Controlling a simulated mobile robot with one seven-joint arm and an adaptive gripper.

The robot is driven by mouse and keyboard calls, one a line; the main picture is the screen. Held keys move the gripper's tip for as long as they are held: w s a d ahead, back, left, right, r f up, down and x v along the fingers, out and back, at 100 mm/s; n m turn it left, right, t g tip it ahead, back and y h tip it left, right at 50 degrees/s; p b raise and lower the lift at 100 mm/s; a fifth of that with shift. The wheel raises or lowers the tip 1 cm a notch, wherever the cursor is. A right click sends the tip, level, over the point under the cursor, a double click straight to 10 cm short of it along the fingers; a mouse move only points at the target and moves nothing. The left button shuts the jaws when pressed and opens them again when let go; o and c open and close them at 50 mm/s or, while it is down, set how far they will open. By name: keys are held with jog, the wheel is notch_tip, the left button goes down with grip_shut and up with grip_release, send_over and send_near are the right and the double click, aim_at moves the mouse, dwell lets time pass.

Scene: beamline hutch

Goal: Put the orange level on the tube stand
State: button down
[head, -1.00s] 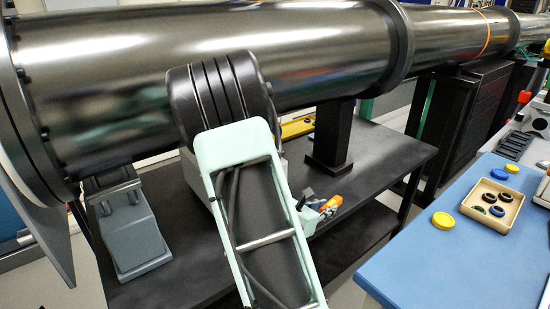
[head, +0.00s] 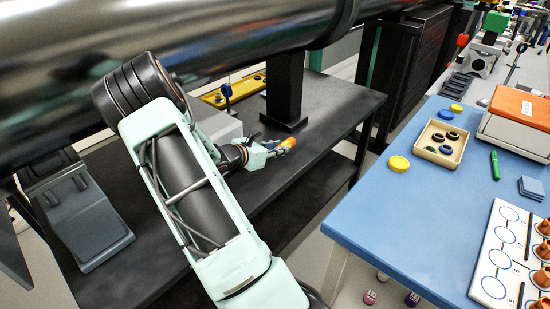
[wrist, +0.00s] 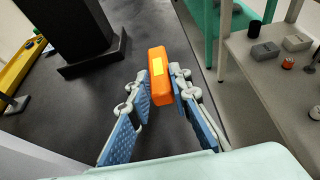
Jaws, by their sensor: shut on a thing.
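The orange level (wrist: 157,86) is a small orange block with a yellow patch on top. It also shows in the head view (head: 287,145), at the tip of my gripper (head: 275,149). In the wrist view my gripper (wrist: 161,82) is shut on it, with a blue-padded finger at each side. It is over the black table, near its right edge; any gap below it cannot be told. The black support post (head: 284,92) under the large dark tube (head: 200,40) stands on this table, behind the gripper. Its foot (wrist: 92,55) is left of the level in the wrist view.
A yellow long object (head: 238,90) lies at the table's back. A grey block foot (head: 85,222) stands at the left. Across a gap, a blue-topped bench (head: 390,220) holds a tray (head: 428,150), yellow lids and an orange-topped box (head: 520,105).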

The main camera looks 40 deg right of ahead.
aim_at(275, 163)
jog(key=w+f, duration=0.1)
jog(key=w+d+f, duration=0.1)
jog(key=shift+f, duration=0.3)
jog(key=shift+w+f+b, duration=0.1)
jog(key=shift+f+b, duration=0.25)
jog(key=shift+f, duration=1.2)
jog(key=shift+f, duration=0.2)
jog(key=c, duration=1.8)
grip_release()
jog(key=shift+o, duration=0.2)
jog(key=shift+r, duration=0.1)
